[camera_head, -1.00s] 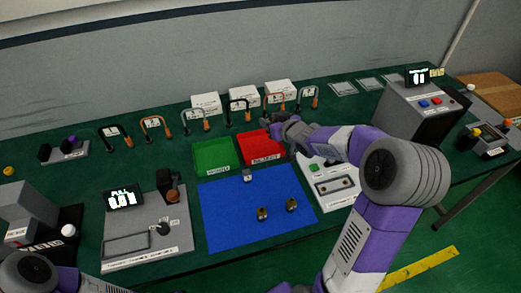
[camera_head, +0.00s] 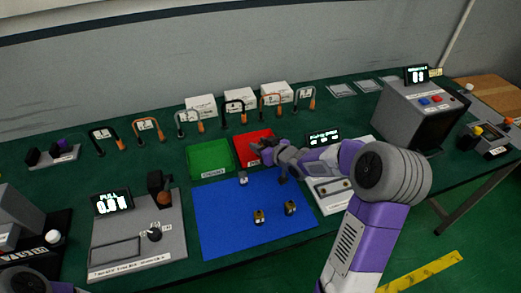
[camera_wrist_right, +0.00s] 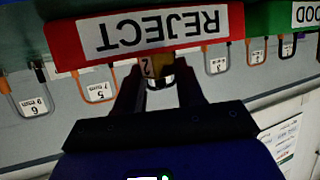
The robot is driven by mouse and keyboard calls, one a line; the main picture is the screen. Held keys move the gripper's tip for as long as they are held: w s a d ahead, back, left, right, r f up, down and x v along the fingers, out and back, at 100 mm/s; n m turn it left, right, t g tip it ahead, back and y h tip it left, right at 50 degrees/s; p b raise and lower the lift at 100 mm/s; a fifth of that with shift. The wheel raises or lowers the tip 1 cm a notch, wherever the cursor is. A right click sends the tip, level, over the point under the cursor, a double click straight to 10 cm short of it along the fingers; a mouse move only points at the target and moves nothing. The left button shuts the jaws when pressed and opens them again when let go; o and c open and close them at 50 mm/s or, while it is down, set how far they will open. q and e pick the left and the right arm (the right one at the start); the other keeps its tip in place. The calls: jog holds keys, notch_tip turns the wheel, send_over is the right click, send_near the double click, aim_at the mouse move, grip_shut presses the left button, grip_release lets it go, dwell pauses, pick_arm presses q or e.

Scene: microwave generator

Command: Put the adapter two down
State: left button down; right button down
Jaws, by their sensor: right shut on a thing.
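My right gripper (camera_head: 268,152) is over the front part of the red reject tray (camera_head: 251,137) in the head view. In the right wrist view its fingers (camera_wrist_right: 158,92) are shut on adapter two (camera_wrist_right: 147,67), a small brass piece marked 2. Adapter two overlaps the tray's REJECT label (camera_wrist_right: 210,27) in that view; I cannot tell whether they touch. In the head view the gripper hides the adapter and part of the tray. My left gripper is out of view; only part of its arm shows at the bottom left.
The green tray (camera_head: 210,157) stands left of the red one. The blue mat (camera_head: 220,225) holds two brass adapters (camera_head: 259,217) (camera_head: 290,207) and a small pale piece (camera_head: 243,178). Numbered hooked gauges (camera_head: 233,109) and white boxes (camera_head: 238,99) stand behind. A grey tester (camera_head: 415,112) is at right.

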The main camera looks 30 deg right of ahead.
jog(key=shift+f, duration=0.15)
jog(key=c, duration=1.1)
grip_release()
jog(key=shift+f, duration=0.15)
jog(key=shift+c, duration=0.2)
jog(key=o, duration=0.4)
jog(key=shift+o, duration=0.2)
